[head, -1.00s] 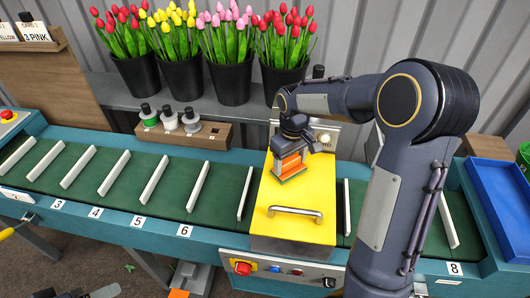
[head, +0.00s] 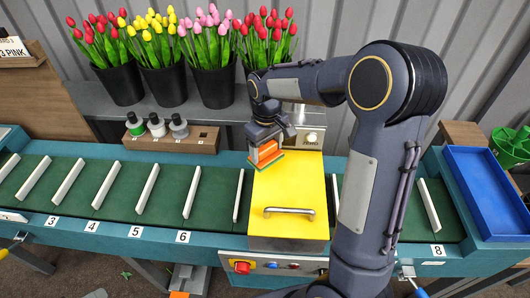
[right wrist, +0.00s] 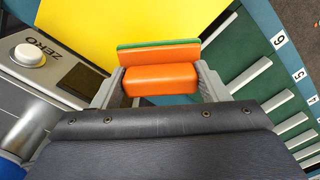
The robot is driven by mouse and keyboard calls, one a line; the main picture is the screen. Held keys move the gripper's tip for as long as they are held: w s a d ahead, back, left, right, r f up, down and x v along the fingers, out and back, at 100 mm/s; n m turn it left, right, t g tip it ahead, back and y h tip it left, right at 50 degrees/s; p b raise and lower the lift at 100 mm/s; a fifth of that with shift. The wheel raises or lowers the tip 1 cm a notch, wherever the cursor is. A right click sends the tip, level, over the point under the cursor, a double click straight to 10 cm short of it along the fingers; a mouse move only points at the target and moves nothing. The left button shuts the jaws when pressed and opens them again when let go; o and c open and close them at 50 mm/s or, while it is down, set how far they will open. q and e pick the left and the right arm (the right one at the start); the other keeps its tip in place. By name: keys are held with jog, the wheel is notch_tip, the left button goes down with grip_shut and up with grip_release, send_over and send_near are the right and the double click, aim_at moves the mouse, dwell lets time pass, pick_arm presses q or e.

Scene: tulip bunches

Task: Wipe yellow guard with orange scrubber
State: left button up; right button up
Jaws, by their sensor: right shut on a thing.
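The yellow guard (head: 297,187) is a box-like cover over the belt with a metal handle on its front part. My right gripper (head: 268,150) is shut on the orange scrubber (head: 266,153), which has a green pad underneath. The scrubber is at the guard's back left corner, its pad at or very near the yellow surface; I cannot tell if it touches. In the right wrist view the scrubber (right wrist: 160,78) sits between both fingers, with the yellow guard (right wrist: 120,22) beyond it.
A green belt (head: 110,190) with white dividers runs left and right of the guard. Tulip buckets (head: 212,85) stand behind. A wooden holder with bottles (head: 157,142) is back left. A blue tray (head: 490,190) and green bin (head: 511,146) are at right.

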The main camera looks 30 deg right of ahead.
jog(key=shift+r+p, duration=0.7)
jog(key=shift+r, duration=0.55)
